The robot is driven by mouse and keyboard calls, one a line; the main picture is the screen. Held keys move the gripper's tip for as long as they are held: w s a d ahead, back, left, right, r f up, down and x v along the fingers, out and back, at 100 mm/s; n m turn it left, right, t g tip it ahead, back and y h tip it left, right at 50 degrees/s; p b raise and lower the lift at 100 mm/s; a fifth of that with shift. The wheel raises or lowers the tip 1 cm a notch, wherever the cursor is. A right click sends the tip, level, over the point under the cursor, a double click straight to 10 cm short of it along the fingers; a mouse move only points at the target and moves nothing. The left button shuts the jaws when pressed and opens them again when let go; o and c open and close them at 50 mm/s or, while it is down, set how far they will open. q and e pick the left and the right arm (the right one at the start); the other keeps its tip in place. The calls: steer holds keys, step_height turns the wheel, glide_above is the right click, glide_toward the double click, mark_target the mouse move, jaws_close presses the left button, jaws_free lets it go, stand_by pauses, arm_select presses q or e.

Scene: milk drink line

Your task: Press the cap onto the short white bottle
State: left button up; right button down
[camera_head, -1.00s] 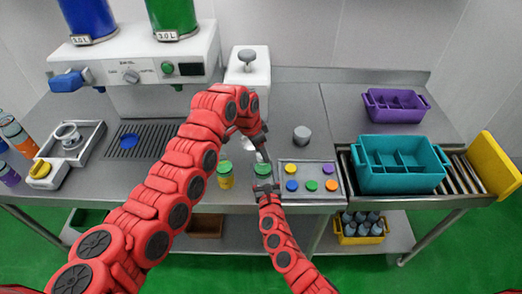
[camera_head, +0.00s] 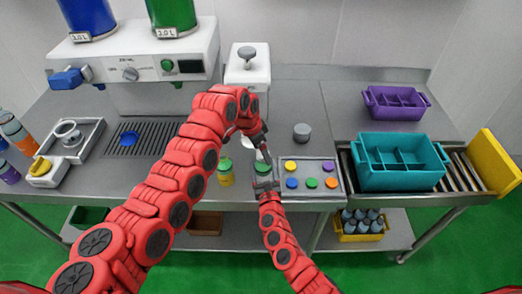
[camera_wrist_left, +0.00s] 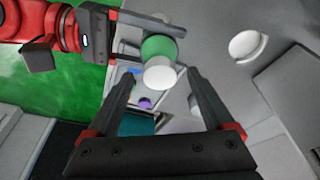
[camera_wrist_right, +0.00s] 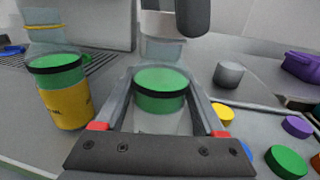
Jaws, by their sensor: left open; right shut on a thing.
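A short bottle with a green section (camera_head: 263,169) stands near the front edge of the counter. My right gripper (camera_head: 265,185) is shut around it from the front; the green part shows between its fingers in the right wrist view (camera_wrist_right: 160,88). In the left wrist view the bottle (camera_wrist_left: 158,48) has a white end (camera_wrist_left: 160,76) facing my left gripper. I cannot tell whether a separate cap is seated there. My left gripper (camera_head: 262,148) is open, just above and behind the bottle; its fingers spread to either side of the white end in its wrist view.
A cap tray (camera_head: 301,195) with several coloured caps lies right of the bottle. A green-and-yellow bottle (camera_head: 225,174) stands close on the left. A grey cylinder (camera_head: 302,132) stands behind the tray. A teal crate (camera_head: 402,180) sits on the rollers at right.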

arm_select(q)
steer(key=v, duration=1.2)
arm_select(e)
jaws_free()
steer(key=shift+s, duration=0.1)
